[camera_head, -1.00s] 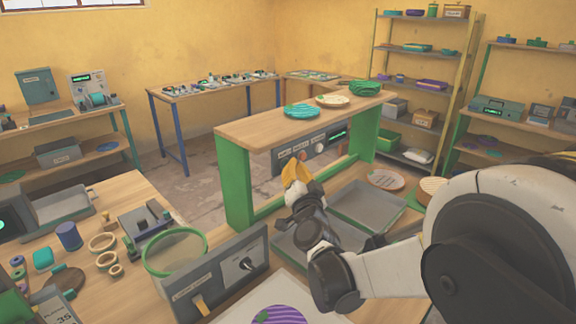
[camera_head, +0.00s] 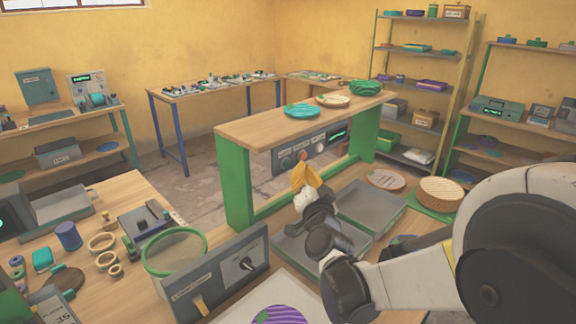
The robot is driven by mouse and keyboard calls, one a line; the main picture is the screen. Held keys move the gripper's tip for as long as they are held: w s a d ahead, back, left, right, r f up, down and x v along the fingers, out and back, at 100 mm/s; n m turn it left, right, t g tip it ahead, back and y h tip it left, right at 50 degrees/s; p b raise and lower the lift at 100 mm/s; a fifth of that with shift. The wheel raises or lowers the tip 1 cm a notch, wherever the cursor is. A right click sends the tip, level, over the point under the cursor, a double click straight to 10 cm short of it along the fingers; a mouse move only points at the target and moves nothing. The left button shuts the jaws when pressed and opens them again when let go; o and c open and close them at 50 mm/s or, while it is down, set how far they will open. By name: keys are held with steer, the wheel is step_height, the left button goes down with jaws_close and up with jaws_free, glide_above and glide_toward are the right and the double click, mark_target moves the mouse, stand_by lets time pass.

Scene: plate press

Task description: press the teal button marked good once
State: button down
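The grey control panel (camera_head: 282,168) hangs under the raised wooden shelf with green legs. It carries small labels, an orange-red round button (camera_head: 302,156), a pale round knob (camera_head: 320,148) and a lit teal display (camera_head: 338,135). I cannot make out which part is the teal button marked good; the labels are too small to read. My gripper (camera_head: 305,172) with yellow fingers is in front of the panel, just below the orange-red button in the picture. I cannot tell the gap to the panel or whether the fingers are closed.
A woven round stack (camera_head: 441,191) and a brown plate (camera_head: 386,179) stand to the right. Plates rest on the wooden shelf (camera_head: 250,127) above.

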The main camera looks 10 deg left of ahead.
steer(key=shift+s+d, duration=0.5)
steer(key=shift+d, duration=0.3)
steer(key=shift+s+d, duration=0.45)
steer(key=shift+d, duration=0.35)
steer(key=shift+d, duration=0.1)
steer(key=s+d+f+n+g+h, duration=0.1)
steer(key=s+d+f+g+h, duration=0.1)
steer(key=s+d, duration=0.7)
steer(key=s+d+f+n+g+h, duration=0.1)
steer(key=s+d+f+g+h, duration=0.2)
steer(key=s+d, duration=0.7)
steer(key=s+d+f+g+h, duration=0.2)
steer(key=s+d+f+g, duration=0.2)
steer(key=s+d, duration=0.6)
steer(key=shift+s+n+g+h, duration=0.2)
steer(key=shift+n+g+h, duration=0.15)
steer(key=shift+g, duration=0.35)
steer(key=shift+d, duration=0.1)
